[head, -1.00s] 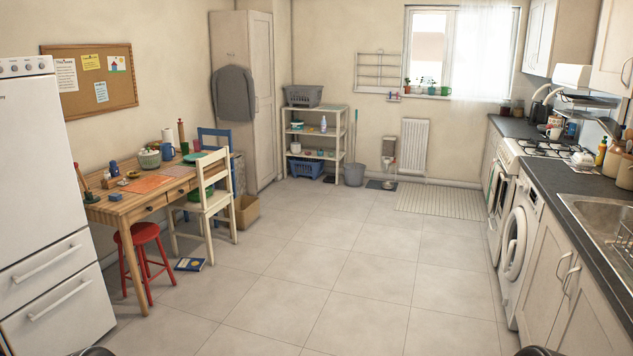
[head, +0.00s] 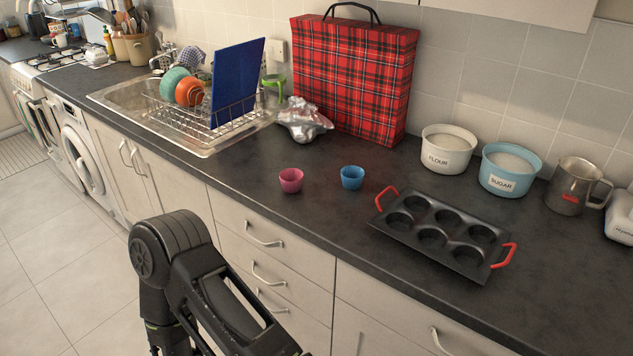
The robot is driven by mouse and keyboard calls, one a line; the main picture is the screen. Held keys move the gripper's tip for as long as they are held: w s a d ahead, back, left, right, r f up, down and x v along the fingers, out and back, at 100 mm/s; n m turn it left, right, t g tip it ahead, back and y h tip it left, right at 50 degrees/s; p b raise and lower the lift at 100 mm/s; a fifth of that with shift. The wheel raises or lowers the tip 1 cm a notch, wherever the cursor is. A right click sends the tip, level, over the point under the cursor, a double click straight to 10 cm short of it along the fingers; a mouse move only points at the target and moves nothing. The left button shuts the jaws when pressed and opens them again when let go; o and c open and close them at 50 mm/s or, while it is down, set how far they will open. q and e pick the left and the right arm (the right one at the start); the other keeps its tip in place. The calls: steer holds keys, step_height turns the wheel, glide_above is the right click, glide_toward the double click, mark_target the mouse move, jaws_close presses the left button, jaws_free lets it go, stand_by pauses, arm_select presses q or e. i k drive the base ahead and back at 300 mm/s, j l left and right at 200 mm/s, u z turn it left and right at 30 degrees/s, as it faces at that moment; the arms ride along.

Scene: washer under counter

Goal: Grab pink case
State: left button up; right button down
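A small pink case (head: 291,180), shaped like a cup, stands on the dark counter in front of the crumpled foil. A similar blue case (head: 352,177) stands a little to its right, apart from it. One of my black arms shows at the bottom left, in front of the drawers. Its elbow is below the counter edge and its hand is out of the picture. Neither gripper shows, and nothing touches the pink case.
A black muffin tin (head: 445,232) with red handles lies right of the cases. Behind are a red tartan bag (head: 352,80), crumpled foil (head: 304,120), a flour tub (head: 447,150) and a sugar tub (head: 508,170). The dish rack (head: 235,112) stands left. Counter in front of the cases is clear.

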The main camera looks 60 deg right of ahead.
mark_target(291, 179)
steer(key=i+z, duration=0.1)
steer(key=z, duration=2.9)
steer(key=j+z, duration=0.35)
steer(key=k+j+z, duration=0.3)
steer(key=j, duration=0.25)
steer(key=j+z, duration=0.35)
steer(key=k+j, duration=0.2)
steer(key=j, duration=0.2)
steer(key=k+j, duration=0.2)
steer(key=j, duration=0.2)
